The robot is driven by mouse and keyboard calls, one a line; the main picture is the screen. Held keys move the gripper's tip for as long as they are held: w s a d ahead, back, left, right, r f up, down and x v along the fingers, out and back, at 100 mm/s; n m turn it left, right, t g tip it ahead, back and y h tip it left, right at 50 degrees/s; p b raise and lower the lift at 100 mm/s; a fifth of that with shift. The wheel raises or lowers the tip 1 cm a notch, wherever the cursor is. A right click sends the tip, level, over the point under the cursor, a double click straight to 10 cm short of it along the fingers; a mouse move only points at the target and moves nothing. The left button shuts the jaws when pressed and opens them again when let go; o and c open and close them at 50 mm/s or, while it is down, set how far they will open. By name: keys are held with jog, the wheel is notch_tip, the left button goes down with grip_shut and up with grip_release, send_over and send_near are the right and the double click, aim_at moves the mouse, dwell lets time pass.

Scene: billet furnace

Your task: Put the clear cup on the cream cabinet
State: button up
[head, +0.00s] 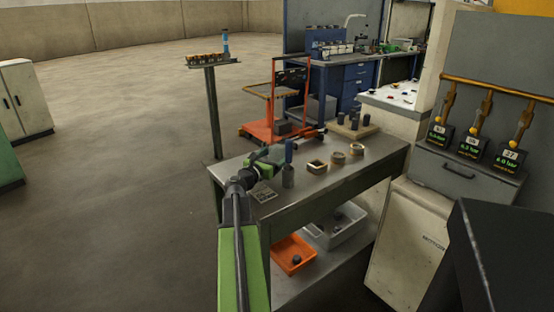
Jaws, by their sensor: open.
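I cannot make out a clear cup in this view. A cream cabinet (24,98) with dark door handles stands on the floor at the far left, its top bare where it shows. Another cream-coloured cabinet (418,240) stands at the right, beside the metal workbench. My gripper (275,160), at the end of my green and black arm, is over the left part of the workbench (330,190). It is open, with nothing seen between its fingers. It is close to a dark cylinder (288,177) with a blue upper part.
Brass-coloured rings and a square piece (316,167) lie on the workbench. A board with dark cylinders (354,126) sits at its back. An orange tray (293,254) and grey bin (336,226) are below. An orange cart (283,128) stands behind. The left floor is open.

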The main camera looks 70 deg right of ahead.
jog(key=d, duration=0.5)
jog(key=shift+s+d, duration=0.1)
jog(key=shift+s, duration=0.25)
jog(key=c, duration=1.6)
notch_tip(320, 180, up, 10)
jog(key=p, duration=1)
jog(key=shift+r, duration=0.1)
jog(key=shift+c, duration=0.2)
